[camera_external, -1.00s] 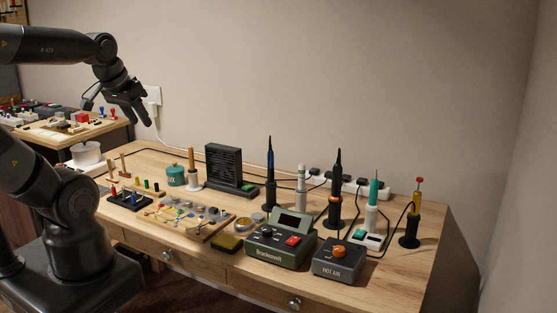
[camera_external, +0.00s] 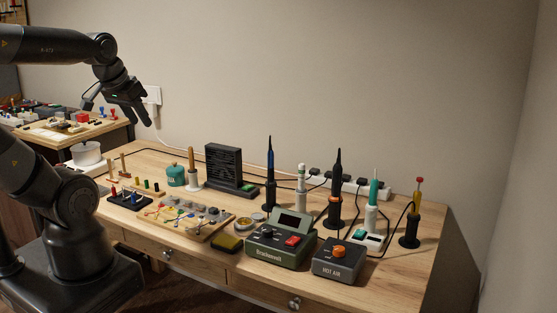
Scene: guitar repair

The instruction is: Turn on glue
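A teal-handled tool (camera_external: 374,190) stands upright in a white holder on the right part of the workbench; it looks like the glue tool, but no label can be read. At the foot of its holder is a small white base (camera_external: 368,240) with a green switch (camera_external: 359,233). Whether the switch is on or off cannot be told. My gripper (camera_external: 143,117) hangs in the air at the upper left, in front of the wall, far from the teal tool. It touches nothing that I can see, and its finger gap is unclear.
A green Brucknwell station (camera_external: 281,251) and a HOT AIR unit (camera_external: 340,260) stand at the front. Upright tools, including a dark iron (camera_external: 335,190) and a yellow one (camera_external: 413,222), flank the teal tool. A black fan box (camera_external: 224,166) and power strip (camera_external: 348,183) stand behind.

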